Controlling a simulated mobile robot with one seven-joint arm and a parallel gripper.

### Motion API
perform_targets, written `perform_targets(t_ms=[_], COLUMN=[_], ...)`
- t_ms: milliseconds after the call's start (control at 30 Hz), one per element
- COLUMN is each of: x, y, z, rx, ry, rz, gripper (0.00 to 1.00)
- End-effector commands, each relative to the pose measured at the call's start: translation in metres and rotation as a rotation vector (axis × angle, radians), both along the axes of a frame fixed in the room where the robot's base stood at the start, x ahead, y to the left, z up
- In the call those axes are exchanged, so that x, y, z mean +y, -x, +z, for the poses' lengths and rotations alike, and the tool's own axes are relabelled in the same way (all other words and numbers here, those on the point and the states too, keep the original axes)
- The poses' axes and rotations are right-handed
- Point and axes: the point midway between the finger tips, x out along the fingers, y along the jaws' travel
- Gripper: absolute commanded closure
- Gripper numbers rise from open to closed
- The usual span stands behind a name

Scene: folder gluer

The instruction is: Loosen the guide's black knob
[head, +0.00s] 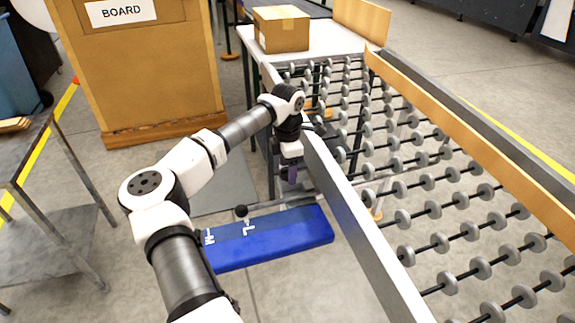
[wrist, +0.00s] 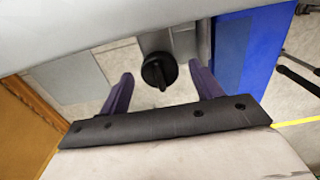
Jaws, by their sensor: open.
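The black knob (wrist: 158,71) shows in the wrist view, round with a raised grip bar, in front of a grey metal part (wrist: 185,42). My gripper (wrist: 161,79) is open, with one purple finger on each side of the knob. Gaps show between the knob and both fingers; I cannot tell how far along the fingers' reach it lies. In the head view my gripper (head: 291,175) points down beside the pale side rail (head: 350,220) of the roller conveyor. I cannot make out the knob there.
A blue panel (head: 275,240) with white letters and a black ball-ended lever (head: 241,211) lies below my gripper. The conveyor's rollers (head: 440,210) fill the right. A cardboard box (head: 281,29) sits at the far end. A grey metal table (head: 45,190) stands at left.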

Motion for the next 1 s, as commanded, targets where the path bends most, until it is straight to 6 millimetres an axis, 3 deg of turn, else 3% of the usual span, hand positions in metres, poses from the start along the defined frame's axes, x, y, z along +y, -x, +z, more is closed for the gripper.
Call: perform_targets(t_ms=[233, 567, 1000], x=[0.0, -0.0001, 0.0002], y=[0.0, 0.0001, 0.0], z=[-0.0009, -0.0007, -0.0018], rx=[0.0, 0.0, 0.0], ry=[0.0, 0.0, -0.001], rz=[0.0, 0.0, 0.094], gripper=[0.36, 0.79, 0.8])
